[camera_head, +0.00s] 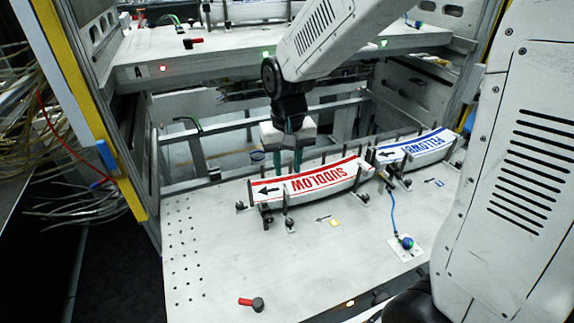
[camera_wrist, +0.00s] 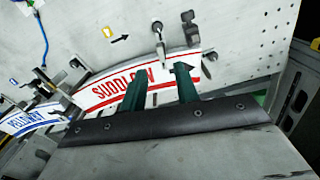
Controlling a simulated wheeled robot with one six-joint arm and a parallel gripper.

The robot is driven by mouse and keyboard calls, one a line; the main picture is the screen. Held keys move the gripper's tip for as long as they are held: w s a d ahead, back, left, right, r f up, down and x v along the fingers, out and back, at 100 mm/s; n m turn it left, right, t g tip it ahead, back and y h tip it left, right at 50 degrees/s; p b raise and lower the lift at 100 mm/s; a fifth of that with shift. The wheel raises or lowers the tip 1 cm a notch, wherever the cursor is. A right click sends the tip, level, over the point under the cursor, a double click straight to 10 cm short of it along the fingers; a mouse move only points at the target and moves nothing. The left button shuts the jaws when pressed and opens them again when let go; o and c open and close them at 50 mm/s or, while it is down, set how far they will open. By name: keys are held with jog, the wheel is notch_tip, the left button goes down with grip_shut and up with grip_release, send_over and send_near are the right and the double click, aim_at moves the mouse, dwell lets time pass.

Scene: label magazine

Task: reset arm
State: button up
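In the wrist view the fingers (camera_wrist: 161,85) reach across the red-lettered label (camera_wrist: 104,88). A second stack with blue lettering (camera_head: 418,148) sits to its right in the head view, and at the left in the wrist view (camera_wrist: 32,119). Both stacks lie between upright posts.
The white perforated table (camera_head: 215,255) is clear at front left. A red-handled knob (camera_head: 252,303) lies near the front edge. A blue button with a cable (camera_head: 406,243) is at right. A shelf (camera_head: 215,62) spans behind, under my arm. Yellow-edged frame posts (camera_head: 92,115) stand left.

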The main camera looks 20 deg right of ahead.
jog(key=s+d+r, duration=0.1)
jog(key=s+r, duration=0.2)
jog(key=s, duration=0.4)
jog(key=s+d+r+n+t, duration=0.1)
jog(key=s+r, duration=0.3)
jog(key=s, duration=0.4)
jog(key=s+d+r, duration=0.3)
jog(key=s, duration=0.4)
jog(key=shift+s+r+n, duration=0.3)
jog(key=shift+r, duration=0.05)
jog(key=shift+d, duration=0.1)
